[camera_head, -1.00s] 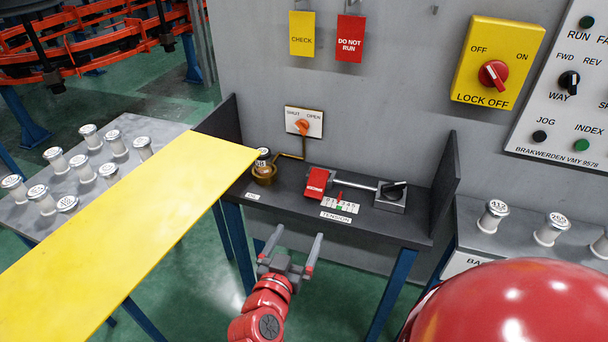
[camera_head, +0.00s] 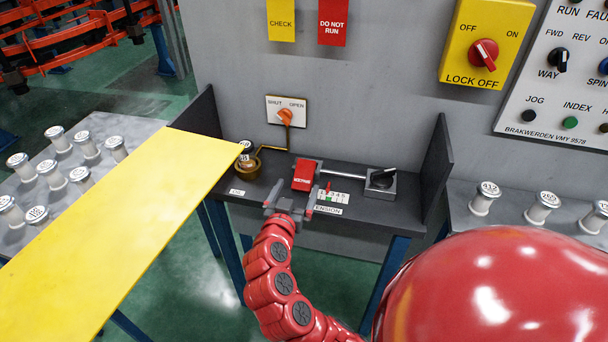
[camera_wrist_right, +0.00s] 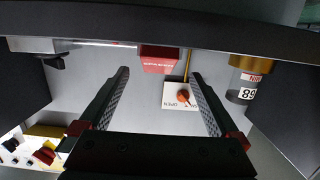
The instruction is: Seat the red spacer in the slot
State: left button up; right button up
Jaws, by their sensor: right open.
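The red spacer (camera_head: 303,175) is a small red block with white lettering on the dark bench, at the left end of a metal rod. It also shows in the right wrist view (camera_wrist_right: 158,58), at the top centre. I cannot make out the slot; the small numbered scale (camera_head: 334,198) with a red pointer is just right of the block. My right gripper (camera_head: 293,193) is open at the bench's front edge, close in front of the block. Its jaws (camera_wrist_right: 160,90) are empty in the wrist view. My left gripper is out of view.
A grey block with a black lever (camera_head: 381,184) stands at the rod's right end. A brass pot (camera_head: 248,166) is to the left. A yellow panel (camera_head: 130,220) reaches over the bench's left end. Dark side walls (camera_head: 436,170) bound the bench.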

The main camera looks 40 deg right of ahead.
aim_at(303, 175)
jog(key=x, duration=0.3)
jog(key=p+x, duration=0.1)
jog(key=shift+d+r, duration=0.25)
jog(key=shift+d, duration=0.15)
jog(key=shift+w+d+f, duration=0.15)
jog(key=shift+w+d, duration=0.1)
jog(key=shift+w, duration=0.1)
grip_shut()
